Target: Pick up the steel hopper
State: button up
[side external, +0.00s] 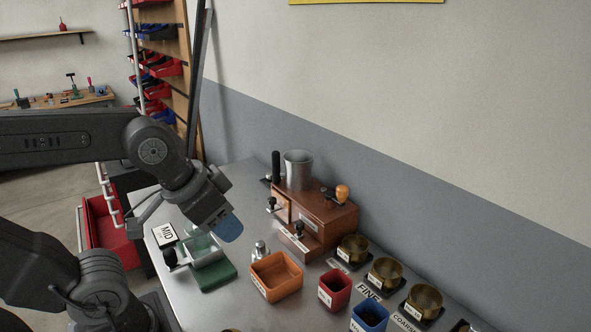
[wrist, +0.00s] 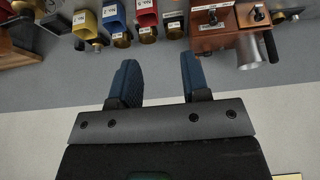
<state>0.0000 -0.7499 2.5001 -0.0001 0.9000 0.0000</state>
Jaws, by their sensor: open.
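The steel hopper (side external: 298,170) is a grey metal cup standing upright on top of the brown roaster box (side external: 318,212), beside a black upright handle (side external: 276,167). In the wrist view the hopper (wrist: 249,51) shows at the upper right, to the right of both fingers. My gripper (side external: 230,230) has blue fingers and hangs above the bench, to the left of the roaster and apart from the hopper. In the wrist view my gripper (wrist: 158,62) is open, with nothing between its fingers.
An orange bin (side external: 277,277), a red bin (side external: 335,289) and a blue bin (side external: 369,316) stand in front of the roaster. Several brass cups (side external: 386,272) line the wall side. A green-based device (side external: 212,275) sits below my gripper. An orange knob (side external: 342,193) tops the roaster.

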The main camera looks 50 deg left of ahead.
jog(key=shift+o, duration=0.3)
jog(key=o, duration=0.5)
jog(key=w+a+r+n+g+y, duration=0.1)
jog(key=w+a+r+n, duration=0.15)
jog(key=w, duration=0.35)
jog(key=w+a+r+n, duration=0.1)
jog(key=w+a+r, duration=0.3)
jog(key=w, duration=0.2)
jog(key=n+g+y, duration=0.2)
jog(key=n, duration=0.4)
send_over(278, 152)
jog(key=s+d, duration=0.2)
jog(key=d, duration=0.1)
notch_tip(278, 152, down, 4)
jog(key=r, duration=0.1)
jog(key=shift+n, duration=0.25)
jog(key=x, duration=0.8)
jog(key=shift+s+f, duration=0.1)
jog(key=shift+f, duration=0.05)
jog(key=shift+s+x, duration=0.1)
jog(key=shift+x, duration=1.45)
jog(key=shift+s+x, duration=0.15)
jog(key=shift+x, duration=1.45)
